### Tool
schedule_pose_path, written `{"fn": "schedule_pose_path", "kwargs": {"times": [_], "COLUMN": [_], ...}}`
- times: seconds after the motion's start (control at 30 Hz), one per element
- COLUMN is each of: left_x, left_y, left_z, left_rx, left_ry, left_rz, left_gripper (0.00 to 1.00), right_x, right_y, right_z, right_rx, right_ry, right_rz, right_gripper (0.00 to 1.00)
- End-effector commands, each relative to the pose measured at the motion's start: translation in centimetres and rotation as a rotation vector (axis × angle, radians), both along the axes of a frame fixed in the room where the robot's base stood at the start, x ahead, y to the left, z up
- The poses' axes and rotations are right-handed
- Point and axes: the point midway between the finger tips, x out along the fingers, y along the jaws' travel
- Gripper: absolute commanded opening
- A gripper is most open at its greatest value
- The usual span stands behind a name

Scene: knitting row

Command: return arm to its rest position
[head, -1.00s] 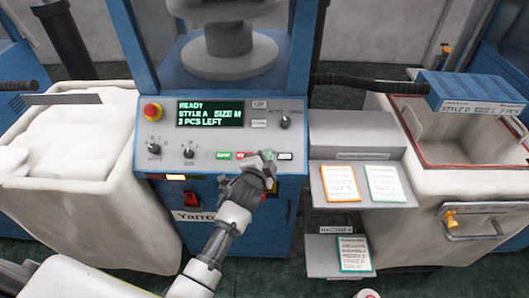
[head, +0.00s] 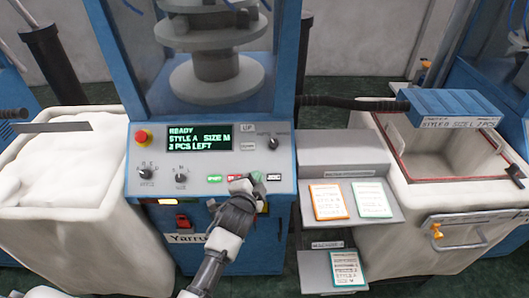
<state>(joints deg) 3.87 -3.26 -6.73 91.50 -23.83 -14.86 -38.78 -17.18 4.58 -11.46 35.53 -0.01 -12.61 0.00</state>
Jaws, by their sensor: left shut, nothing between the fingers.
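My left gripper (head: 243,187) is shut and empty. It is at the lower edge of the blue knitting machine's control panel (head: 150,192), in front of the row of small buttons. It covers part of that row, and I cannot tell whether it touches a button. The panel's screen (head: 199,138) reads READY, STYLE A, SIZE M, 2 PCS LEFT. My right gripper is not in view.
A red stop knob (head: 143,137) sits on the panel's left. A full pale bin (head: 75,235) stands at left. At right are a grey shelf with an orange-edged card (head: 328,202) and a green-edged card (head: 371,200), and an open bin with a red rim (head: 409,152).

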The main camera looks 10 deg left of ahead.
Motion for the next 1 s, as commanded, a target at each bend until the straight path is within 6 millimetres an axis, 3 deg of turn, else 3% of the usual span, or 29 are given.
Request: {"fn": "schedule_pose_path", "kwargs": {"times": [0.17, 0.27, 0.37, 0.47, 0.57, 0.7, 0.87, 1.0], "left_x": [-0.1, -0.7, -2.2, -5.2, -9.0, -15.7, -24.9, -33.9], "left_y": [0.0, -0.1, -0.2, -0.1, 0.2, 1.0, 2.3, 3.9], "left_z": [-0.4, -3.0, -8.3, -15.2, -22.0, -30.5, -38.6, -44.1], "left_rx": [-0.003, -0.027, -0.084, -0.162, -0.244, -0.348, -0.450, -0.522], "left_ry": [0.008, 0.056, 0.158, 0.299, 0.443, 0.639, 0.851, 1.023], "left_rz": [0.000, -0.002, 0.001, 0.016, 0.050, 0.124, 0.246, 0.381], "left_gripper": [0.00, 0.00, 0.00, 0.00, 0.00, 0.00, 0.00, 0.00], "right_x": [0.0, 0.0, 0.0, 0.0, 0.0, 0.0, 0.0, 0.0], "right_y": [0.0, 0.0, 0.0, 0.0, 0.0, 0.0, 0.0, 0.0], "right_z": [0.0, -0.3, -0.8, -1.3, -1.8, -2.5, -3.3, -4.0], "right_rx": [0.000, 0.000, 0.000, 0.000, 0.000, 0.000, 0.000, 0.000], "right_ry": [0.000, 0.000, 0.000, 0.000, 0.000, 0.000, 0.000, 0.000], "right_rz": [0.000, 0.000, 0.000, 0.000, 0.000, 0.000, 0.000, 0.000], "right_gripper": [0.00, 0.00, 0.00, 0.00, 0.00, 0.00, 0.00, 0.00]}}
